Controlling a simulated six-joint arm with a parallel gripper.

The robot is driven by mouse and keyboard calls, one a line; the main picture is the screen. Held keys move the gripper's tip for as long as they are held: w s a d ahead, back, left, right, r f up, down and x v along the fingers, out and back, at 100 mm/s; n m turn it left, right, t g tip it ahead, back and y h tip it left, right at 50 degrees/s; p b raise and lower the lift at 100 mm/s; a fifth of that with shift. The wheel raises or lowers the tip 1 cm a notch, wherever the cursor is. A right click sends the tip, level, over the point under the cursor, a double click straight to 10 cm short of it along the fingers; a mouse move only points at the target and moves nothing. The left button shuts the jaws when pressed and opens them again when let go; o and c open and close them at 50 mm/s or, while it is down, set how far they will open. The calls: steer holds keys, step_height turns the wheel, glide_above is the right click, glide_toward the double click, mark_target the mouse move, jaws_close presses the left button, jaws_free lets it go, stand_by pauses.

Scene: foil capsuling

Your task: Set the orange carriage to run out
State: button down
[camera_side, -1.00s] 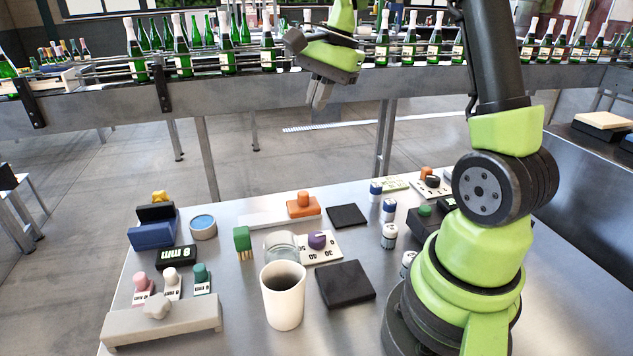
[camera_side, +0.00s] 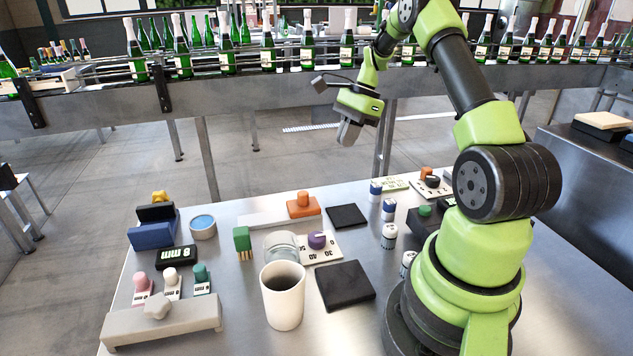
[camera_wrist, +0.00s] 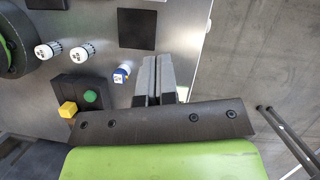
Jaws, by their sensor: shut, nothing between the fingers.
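The orange carriage (camera_side: 304,207) with its round knob sits on a white rail (camera_side: 262,218) at the back of the steel table in the side view. It is at the rail's right end. My gripper (camera_side: 347,134) is shut and empty, in the air above and behind the table's back edge, up and to the right of the carriage. In the wrist view my gripper (camera_wrist: 152,82) shows its two fingers together. The carriage does not show in the wrist view.
A black pad (camera_side: 347,215) lies right of the carriage. A purple dial (camera_side: 317,240), a glass jar (camera_side: 281,246) and a white cup (camera_side: 283,296) stand in front. Several small canisters (camera_side: 389,209) stand to the right. A bottle conveyor (camera_side: 270,92) runs behind.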

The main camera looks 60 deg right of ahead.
glide_toward(309, 202)
steer(key=f, duration=0.1)
steer(key=s+d+f, duration=0.1)
steer(key=d+f, duration=0.1)
steer(key=f, duration=0.1)
steer(key=shift+s, duration=0.15)
steer(key=a, duration=0.1)
steer(key=w+a, duration=0.1)
steer(key=shift+w+a+f, duration=0.3)
steer(key=shift+w, duration=0.05)
steer(key=shift+w+a, duration=0.25)
steer(key=shift+a, duration=0.2)
steer(key=w+a, duration=0.7)
steer(key=a, duration=0.1)
steer(key=shift+w, duration=0.4)
